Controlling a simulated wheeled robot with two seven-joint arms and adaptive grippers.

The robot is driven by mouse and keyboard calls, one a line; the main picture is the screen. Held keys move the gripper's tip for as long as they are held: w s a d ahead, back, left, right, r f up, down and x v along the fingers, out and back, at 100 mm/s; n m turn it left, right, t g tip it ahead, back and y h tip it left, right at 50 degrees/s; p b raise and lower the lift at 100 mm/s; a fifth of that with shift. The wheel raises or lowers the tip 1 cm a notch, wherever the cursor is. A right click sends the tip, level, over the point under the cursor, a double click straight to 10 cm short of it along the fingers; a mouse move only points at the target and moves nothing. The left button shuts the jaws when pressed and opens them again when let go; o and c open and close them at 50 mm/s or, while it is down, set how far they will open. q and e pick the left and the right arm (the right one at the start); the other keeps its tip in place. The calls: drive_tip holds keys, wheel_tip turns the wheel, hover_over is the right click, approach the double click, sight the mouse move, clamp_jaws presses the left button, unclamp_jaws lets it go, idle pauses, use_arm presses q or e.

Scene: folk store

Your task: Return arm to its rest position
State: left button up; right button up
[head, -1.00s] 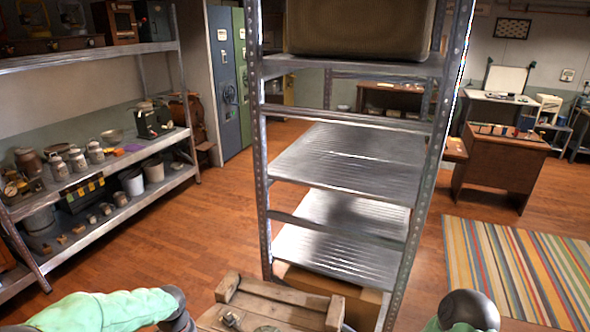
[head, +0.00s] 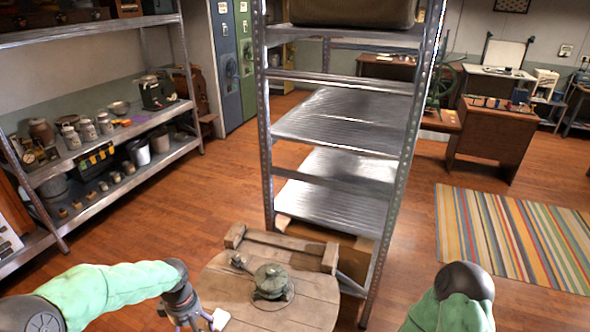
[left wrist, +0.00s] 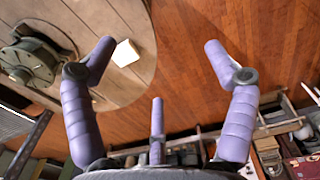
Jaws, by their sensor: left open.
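My left gripper (head: 188,318) is at the bottom left of the head view, beside the left edge of a round wooden table. In the left wrist view its purple fingers (left wrist: 160,48) are spread wide with nothing between them. A small white block (head: 220,319) lies near the table's edge, close to the gripper; it also shows in the left wrist view (left wrist: 125,53), just beyond one fingertip and apart from it. My right arm shows at the bottom right of the head view; its gripper is out of the picture.
The round table (head: 225,282) holds a dark green round device (head: 270,282). A metal shelf rack (head: 345,120) stands behind it. A loaded shelf (head: 115,158) runs along the left. A striped rug (head: 510,235) lies on open floor at right.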

use_arm(q)
drive_tip(key=s+d+f+m+h+b, duration=0.25)
drive_tip(key=d+f, duration=0.25)
drive_tip(key=f, duration=0.3)
drive_tip(key=s+d+f+m+h+b, duration=0.1)
drive_tip(key=s+d+f+m+b, duration=0.15)
drive_tip(key=d+f, duration=0.5)
drive_tip(key=s+d+f+m+b, duration=0.2)
drive_tip(key=s+f, duration=0.3)
drive_tip(key=f, duration=0.3)
drive_tip(key=s+d+f+m+b, duration=0.2)
drive_tip(key=s+d+f+m, duration=0.1)
drive_tip(key=s+f, duration=0.3)
drive_tip(key=shift+s+d+f+m+b, duration=0.3)
drive_tip(key=shift+f+m, duration=0.2)
drive_tip(key=shift+f, duration=0.4)
drive_tip(key=shift+w+h, duration=0.1)
drive_tip(key=shift+h, duration=0.15)
